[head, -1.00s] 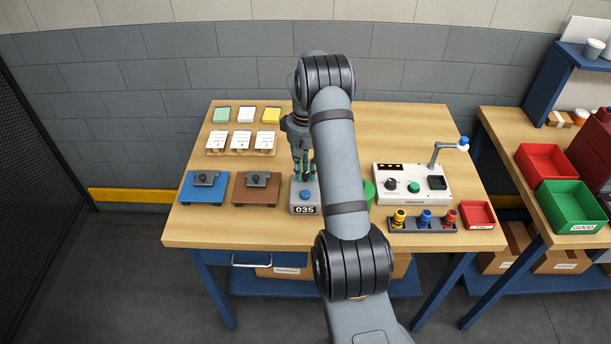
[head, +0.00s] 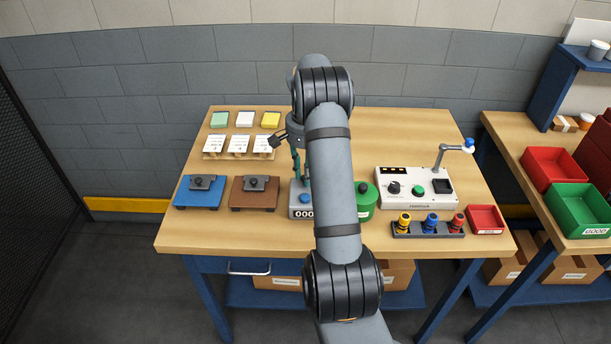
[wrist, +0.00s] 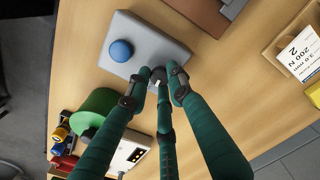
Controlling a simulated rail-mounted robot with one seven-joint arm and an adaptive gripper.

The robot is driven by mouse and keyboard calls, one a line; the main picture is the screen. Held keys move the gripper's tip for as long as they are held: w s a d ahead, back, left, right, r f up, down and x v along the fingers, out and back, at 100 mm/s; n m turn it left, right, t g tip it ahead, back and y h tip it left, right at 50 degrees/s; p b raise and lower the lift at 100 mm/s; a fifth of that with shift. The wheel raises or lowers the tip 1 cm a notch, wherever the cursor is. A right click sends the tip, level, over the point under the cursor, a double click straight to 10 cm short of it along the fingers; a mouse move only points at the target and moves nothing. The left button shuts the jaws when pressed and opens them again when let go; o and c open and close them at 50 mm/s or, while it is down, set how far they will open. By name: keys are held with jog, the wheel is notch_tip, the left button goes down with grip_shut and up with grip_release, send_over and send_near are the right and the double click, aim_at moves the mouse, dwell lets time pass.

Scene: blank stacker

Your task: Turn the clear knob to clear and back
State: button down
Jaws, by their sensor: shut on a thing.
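The grey counter box (head: 297,204) stands on the table, partly behind my arm. Its display (head: 304,213) appears to read 000. A blue dome button (head: 305,198) is on its top; it also shows in the wrist view (wrist: 121,50). The small dark clear knob (wrist: 158,74) stands at the edge of the grey box in the wrist view. My gripper (wrist: 161,82) has its green fingers closed around this knob. In the head view my gripper (head: 299,178) reaches down onto the back of the box, and the knob is hidden there.
A green round container (head: 366,200) is close to the box's right. A brown fixture (head: 253,192) and a blue fixture (head: 199,192) are to the left. A white control panel (head: 415,188) and a rack of coloured knobs (head: 428,230) stand further right. Bare wood lies in front.

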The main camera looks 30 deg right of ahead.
jog(key=shift+m, duration=0.7)
jog(key=c, duration=1.5)
grip_release()
jog(key=shift+c, duration=0.2)
notch_tip(320, 180, up, 12)
jog(key=shift+f, duration=0.1)
